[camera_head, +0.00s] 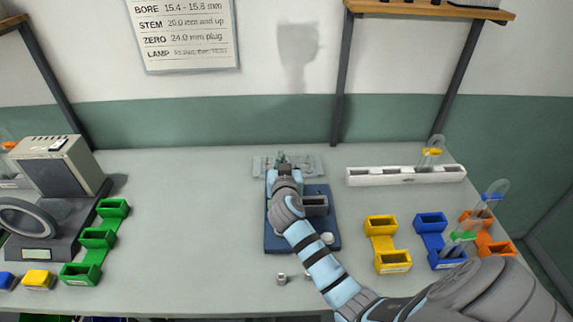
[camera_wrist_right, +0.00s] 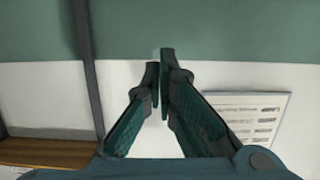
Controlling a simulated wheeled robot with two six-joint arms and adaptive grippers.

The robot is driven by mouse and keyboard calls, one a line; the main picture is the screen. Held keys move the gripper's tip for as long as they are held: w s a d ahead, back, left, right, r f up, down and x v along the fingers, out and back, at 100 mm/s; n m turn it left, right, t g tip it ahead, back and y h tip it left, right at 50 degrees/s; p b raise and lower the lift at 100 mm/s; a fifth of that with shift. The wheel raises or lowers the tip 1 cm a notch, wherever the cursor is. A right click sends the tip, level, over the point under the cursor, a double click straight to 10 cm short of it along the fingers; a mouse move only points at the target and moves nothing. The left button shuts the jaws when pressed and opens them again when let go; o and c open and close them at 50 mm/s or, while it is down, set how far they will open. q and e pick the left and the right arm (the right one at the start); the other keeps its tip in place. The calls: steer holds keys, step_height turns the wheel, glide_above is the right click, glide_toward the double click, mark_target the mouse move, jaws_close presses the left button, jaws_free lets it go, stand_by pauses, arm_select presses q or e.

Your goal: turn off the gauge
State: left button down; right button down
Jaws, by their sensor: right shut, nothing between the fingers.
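What looks like the gauge is a device on a dark blue base (camera_head: 275,243) in the middle of the bench, with a grey block (camera_head: 316,205) and a round white knob or button (camera_head: 328,238) on its front right. My right arm covers much of its left half. My right gripper (camera_head: 282,157) is over the back of the device, its fingers pointing away to the wall. In the right wrist view my gripper (camera_wrist_right: 161,90) is shut and holds nothing. Whether it touches the device cannot be told. Whether the gauge is on cannot be seen. My left gripper is out of view.
A clear plate (camera_head: 310,165) lies behind the device. A white rack (camera_head: 405,176) stands at the back right. Yellow bins (camera_head: 393,262) and blue bins (camera_head: 430,222) are at the right, green bins (camera_head: 97,238) at the left beside a grey instrument (camera_head: 65,170). A small metal piece (camera_head: 281,278) lies in front.

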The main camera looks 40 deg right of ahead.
steer(key=v, duration=0.8)
steer(key=shift+r, duration=0.45)
steer(key=shift+w, duration=0.15)
